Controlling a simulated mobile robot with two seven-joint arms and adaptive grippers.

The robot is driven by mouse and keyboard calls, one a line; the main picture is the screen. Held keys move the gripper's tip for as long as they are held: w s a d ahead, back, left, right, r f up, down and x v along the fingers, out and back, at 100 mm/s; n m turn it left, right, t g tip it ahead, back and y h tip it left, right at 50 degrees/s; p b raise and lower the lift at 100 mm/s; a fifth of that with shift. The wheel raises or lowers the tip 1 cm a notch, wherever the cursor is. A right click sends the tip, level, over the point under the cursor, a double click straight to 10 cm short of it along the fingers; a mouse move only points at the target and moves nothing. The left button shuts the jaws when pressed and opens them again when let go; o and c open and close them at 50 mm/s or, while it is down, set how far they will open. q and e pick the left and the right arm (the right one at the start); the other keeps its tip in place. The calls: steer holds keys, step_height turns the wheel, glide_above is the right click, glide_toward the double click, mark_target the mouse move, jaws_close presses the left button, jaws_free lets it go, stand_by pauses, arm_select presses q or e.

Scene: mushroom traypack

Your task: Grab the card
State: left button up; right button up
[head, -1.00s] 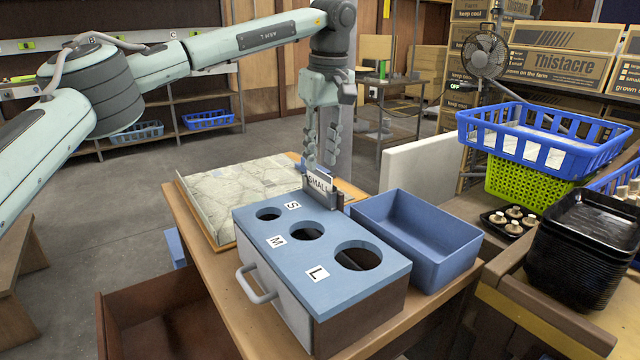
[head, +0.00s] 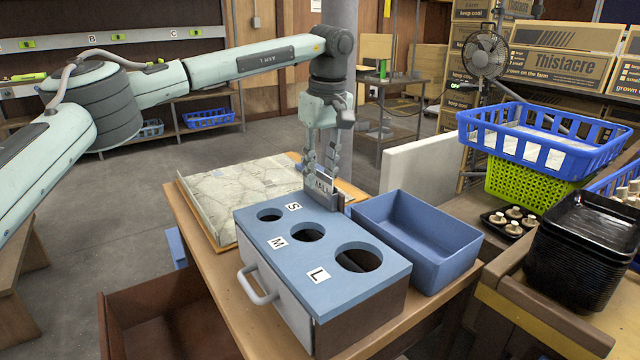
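The card (head: 322,184) is a small white card with dark printed letters, standing upright in a grey holder (head: 326,198) at the back edge of the blue sorting box (head: 262,238). My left gripper (head: 322,170) points down at the card from above, its two fingers spread on either side of the card's upper part. The fingers cover part of the lettering. I cannot tell whether they touch the card. My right gripper is not in view.
The blue box top has three round holes marked S, M and L. A blue bin (head: 425,235) stands right beside it. A marbled board (head: 235,195) lies behind. Black trays (head: 585,250) and a blue crate (head: 545,140) are at right.

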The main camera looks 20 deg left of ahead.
arm_select(q)
steer(key=shift+c, duration=0.3)
jaws_close()
